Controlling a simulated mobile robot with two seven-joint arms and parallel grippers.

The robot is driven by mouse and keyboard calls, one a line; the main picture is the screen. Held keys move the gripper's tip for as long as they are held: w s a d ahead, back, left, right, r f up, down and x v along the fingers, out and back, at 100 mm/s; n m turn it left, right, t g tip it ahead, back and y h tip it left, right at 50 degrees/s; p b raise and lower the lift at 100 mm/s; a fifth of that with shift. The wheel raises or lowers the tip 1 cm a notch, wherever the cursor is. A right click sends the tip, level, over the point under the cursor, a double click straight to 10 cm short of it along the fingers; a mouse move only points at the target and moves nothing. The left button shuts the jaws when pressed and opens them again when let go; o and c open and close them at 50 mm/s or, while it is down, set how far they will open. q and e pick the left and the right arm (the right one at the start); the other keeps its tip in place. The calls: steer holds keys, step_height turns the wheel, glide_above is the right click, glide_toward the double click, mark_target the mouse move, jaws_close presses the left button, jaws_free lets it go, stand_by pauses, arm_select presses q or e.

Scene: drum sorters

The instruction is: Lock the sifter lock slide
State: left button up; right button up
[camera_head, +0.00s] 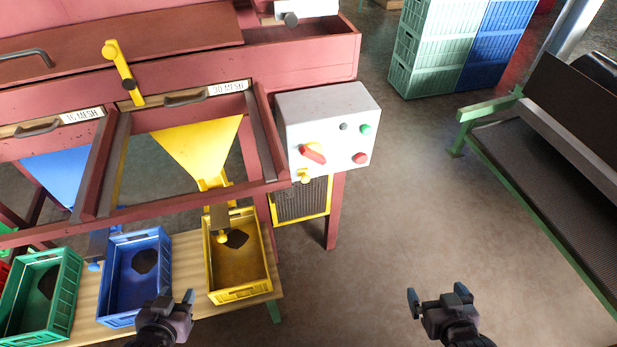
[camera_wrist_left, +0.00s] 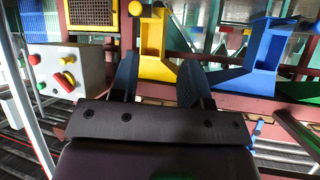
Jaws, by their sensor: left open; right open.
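A yellow bar with a round knob (camera_head: 118,70) stands against the front of the red sifter frame (camera_head: 310,62), between the "16 MESH" and "30 MESH" drawers; it looks like the lock slide, though no label marks it. It is slightly tilted, its lower end by the 30 MESH drawer front (camera_head: 190,96). My left gripper (camera_head: 177,296) is open and empty, low in front of the blue and yellow bins and well apart from the bar. The left wrist view shows its open fingers (camera_wrist_left: 157,82) with a yellow chute (camera_wrist_left: 155,45) behind them. My right gripper (camera_head: 438,297) is open and empty above the floor.
A white control box (camera_head: 325,118) with a red switch is mounted right of the drawers. Yellow (camera_head: 240,292), blue (camera_head: 122,317) and green (camera_head: 62,318) bins stand on a wooden bench below. A green-framed conveyor (camera_head: 535,200) is at right. The middle floor is clear.

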steer(key=shift+a, duration=0.3)
